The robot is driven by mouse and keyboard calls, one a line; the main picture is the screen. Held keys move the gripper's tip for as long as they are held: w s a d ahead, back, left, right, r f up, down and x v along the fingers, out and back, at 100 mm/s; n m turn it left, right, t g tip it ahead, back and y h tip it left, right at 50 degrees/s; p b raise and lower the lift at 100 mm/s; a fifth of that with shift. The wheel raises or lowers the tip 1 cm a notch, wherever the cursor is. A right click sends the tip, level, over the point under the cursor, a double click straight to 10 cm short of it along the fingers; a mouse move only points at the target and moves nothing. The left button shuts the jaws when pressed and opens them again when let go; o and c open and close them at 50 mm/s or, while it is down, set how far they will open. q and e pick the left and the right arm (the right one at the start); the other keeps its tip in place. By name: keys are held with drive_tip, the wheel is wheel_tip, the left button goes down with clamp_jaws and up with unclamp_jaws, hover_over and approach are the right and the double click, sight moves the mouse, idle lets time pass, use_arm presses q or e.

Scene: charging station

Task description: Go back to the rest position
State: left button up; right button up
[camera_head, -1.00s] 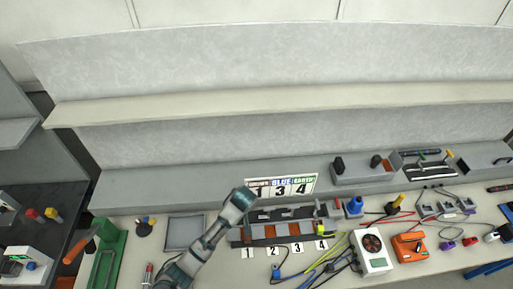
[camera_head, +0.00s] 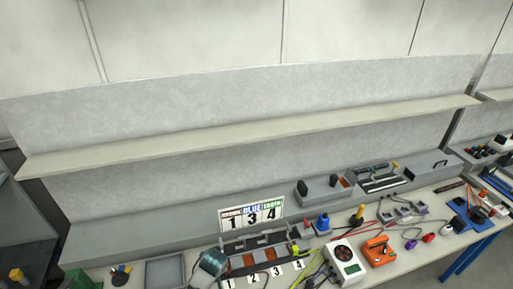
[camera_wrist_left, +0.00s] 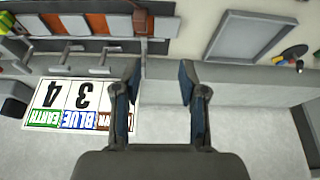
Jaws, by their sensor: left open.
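My left gripper (camera_wrist_left: 160,78) is open in the left wrist view, with nothing between its two dark fingers. It is above the grey ledge of the bench. Part of my left arm shows at the bottom of the head view; its fingers cannot be made out there. The sign with 1, 3 and 4 (camera_head: 252,214) stands behind the slotted charging rack (camera_head: 237,263); the sign also shows upside down in the left wrist view (camera_wrist_left: 80,99), left of the fingers. My right gripper is not in view.
A grey tray (camera_head: 165,272) lies left of the rack. A white meter (camera_head: 344,260), an orange device (camera_head: 378,250) and loose cables crowd the bench to the right. A long shelf (camera_head: 250,136) runs above. The ledge left of the sign is clear.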

use_arm(q)
drive_tip(key=s+a+f+m+h, duration=0.1)
drive_tip(key=s+a+f+m, duration=0.1)
drive_tip(key=s, duration=0.8)
drive_tip(key=s+a+f+m, duration=0.2)
drive_tip(key=s, duration=0.7)
drive_tip(key=s+a+f+m+h, duration=0.1)
drive_tip(key=s+a+f, duration=0.15)
drive_tip(key=s, duration=0.75)
wheel_tip(320, 180, down, 28)
drive_tip(key=s+f+g+b, duration=0.1)
drive_tip(key=g+b, duration=0.1)
drive_tip(key=b, duration=0.3)
drive_tip(key=s+a+f+b, duration=0.1)
drive_tip(key=s+f+b, duration=0.1)
drive_tip(key=s+f, duration=0.7)
drive_tip(key=s+a+f+g+b, duration=0.1)
drive_tip(key=s+a+f+b, duration=0.1)
drive_tip(key=s+f, duration=0.7)
wheel_tip(320, 180, down, 4)
drive_tip(key=shift+s+r+m+y, duration=0.1)
drive_tip(key=shift+s+m+y, duration=0.2)
drive_tip(key=shift+s+m, duration=0.1)
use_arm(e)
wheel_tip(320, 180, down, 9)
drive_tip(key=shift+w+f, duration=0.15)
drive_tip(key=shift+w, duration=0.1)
